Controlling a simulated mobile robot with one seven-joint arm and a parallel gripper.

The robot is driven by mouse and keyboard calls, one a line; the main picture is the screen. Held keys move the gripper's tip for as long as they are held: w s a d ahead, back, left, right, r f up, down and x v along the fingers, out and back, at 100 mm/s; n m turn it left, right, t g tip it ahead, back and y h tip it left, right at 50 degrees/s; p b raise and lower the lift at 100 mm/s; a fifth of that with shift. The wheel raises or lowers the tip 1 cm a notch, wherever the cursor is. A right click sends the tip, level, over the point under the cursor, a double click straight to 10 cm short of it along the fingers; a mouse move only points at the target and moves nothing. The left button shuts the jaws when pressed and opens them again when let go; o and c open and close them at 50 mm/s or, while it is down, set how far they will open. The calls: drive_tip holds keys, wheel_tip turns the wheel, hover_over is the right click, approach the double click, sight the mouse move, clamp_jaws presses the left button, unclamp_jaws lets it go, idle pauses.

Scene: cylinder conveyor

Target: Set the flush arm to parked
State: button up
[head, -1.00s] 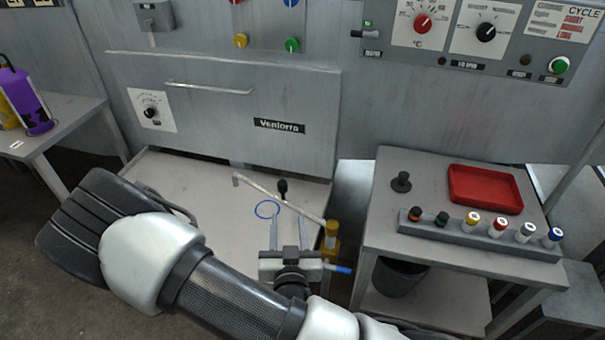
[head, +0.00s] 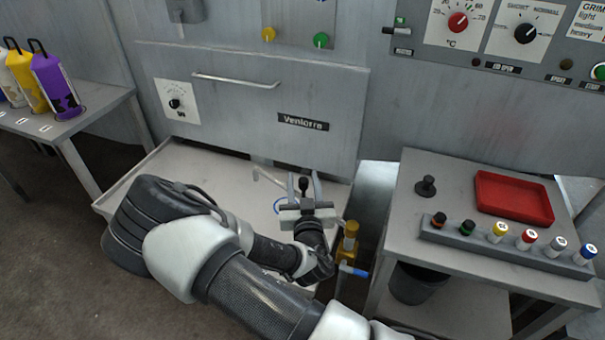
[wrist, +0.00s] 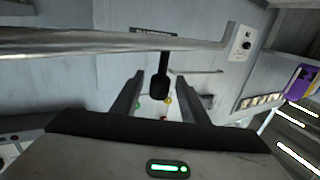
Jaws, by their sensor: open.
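The flush arm (head: 268,179) is a thin grey pipe over the pale basin, running from a brass post (head: 351,236) at the basin's right side. Its bent free end points left and back. A black knob (head: 303,183) stands on the pipe. My gripper (head: 304,187) is open, with a finger on either side of the knob. In the wrist view the flush arm (wrist: 110,41) crosses the top, and its knob (wrist: 160,84) shows between the open fingers (wrist: 160,98). Whether the fingers touch the knob I cannot tell. My gripper hides the pipe's middle.
A blue ring (head: 278,206) marks the basin floor (head: 210,165). A blue-handled valve (head: 354,271) sits below the post. A side table (head: 410,200) at right holds a red tray (head: 513,197) and a rack of several vials (head: 480,240). Bottles stand on the left table.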

drive_tip(key=w, duration=0.3)
drive_tip(key=shift+w, duration=0.1)
clamp_jaws()
